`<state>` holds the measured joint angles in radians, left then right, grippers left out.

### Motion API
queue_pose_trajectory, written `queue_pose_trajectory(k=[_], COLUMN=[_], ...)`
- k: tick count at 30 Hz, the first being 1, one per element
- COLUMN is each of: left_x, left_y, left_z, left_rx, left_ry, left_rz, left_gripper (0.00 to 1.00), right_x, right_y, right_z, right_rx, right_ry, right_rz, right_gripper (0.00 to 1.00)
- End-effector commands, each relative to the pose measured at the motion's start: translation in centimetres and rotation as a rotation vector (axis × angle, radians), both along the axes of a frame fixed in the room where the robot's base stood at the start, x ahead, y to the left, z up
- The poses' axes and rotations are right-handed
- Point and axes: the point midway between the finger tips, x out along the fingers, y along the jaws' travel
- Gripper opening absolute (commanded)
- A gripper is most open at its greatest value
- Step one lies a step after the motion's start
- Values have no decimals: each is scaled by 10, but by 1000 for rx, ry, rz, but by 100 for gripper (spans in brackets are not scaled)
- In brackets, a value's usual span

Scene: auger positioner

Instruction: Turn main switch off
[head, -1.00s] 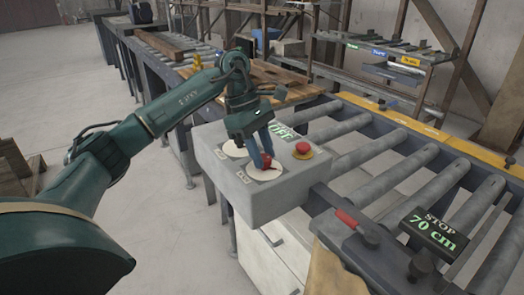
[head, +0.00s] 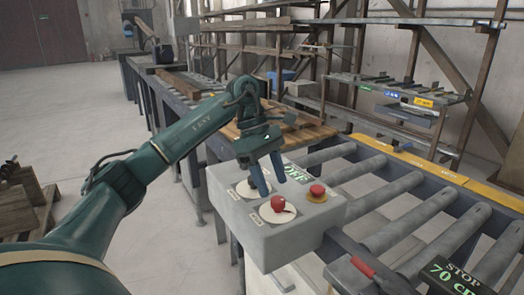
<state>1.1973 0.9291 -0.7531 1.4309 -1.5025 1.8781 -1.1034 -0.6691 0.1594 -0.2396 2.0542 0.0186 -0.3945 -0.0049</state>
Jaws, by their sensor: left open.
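The grey control box (head: 290,227) stands at the near end of the roller conveyor. A red rotary knob (head: 279,204) sits on a white round plate on its top, near the front. A second white round plate lies behind it, partly hidden by my left gripper. A red emergency button (head: 317,192) on a yellow base is at the right. A small display (head: 297,174) reading OFF is partly hidden behind the gripper. My left gripper (head: 271,187) is open and empty, fingers pointing down, just above and behind the red knob and apart from it. My right gripper is not in view.
The roller conveyor (head: 388,208) runs to the right of the box. A red-handled lever (head: 363,267) and a stop sign showing 70 cm (head: 456,277) are at the lower right. Wooden boards and racks stand behind.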

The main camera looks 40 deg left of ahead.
Motion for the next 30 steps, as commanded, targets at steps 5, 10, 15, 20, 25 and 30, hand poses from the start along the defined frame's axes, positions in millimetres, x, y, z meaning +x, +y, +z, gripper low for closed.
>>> queue_pose_trajectory(k=[5,10,15,20,25,30], left_x=[1,1,1,0,0,0], left_y=[16,28,34,36,35,35], left_z=[40,72,85,87,86,86], left_rx=[-3,0,-1,-1,-1,-1], left_ry=[-5,-4,-2,0,0,0], left_rz=[2,2,1,-1,-1,-1], left_gripper=[51,51,51,51,51,51], right_x=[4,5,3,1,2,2], right_y=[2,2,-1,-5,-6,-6], right_z=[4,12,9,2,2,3], right_rx=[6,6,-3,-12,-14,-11], right_ry=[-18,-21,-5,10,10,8], right_rz=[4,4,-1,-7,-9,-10], right_gripper=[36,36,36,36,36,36])
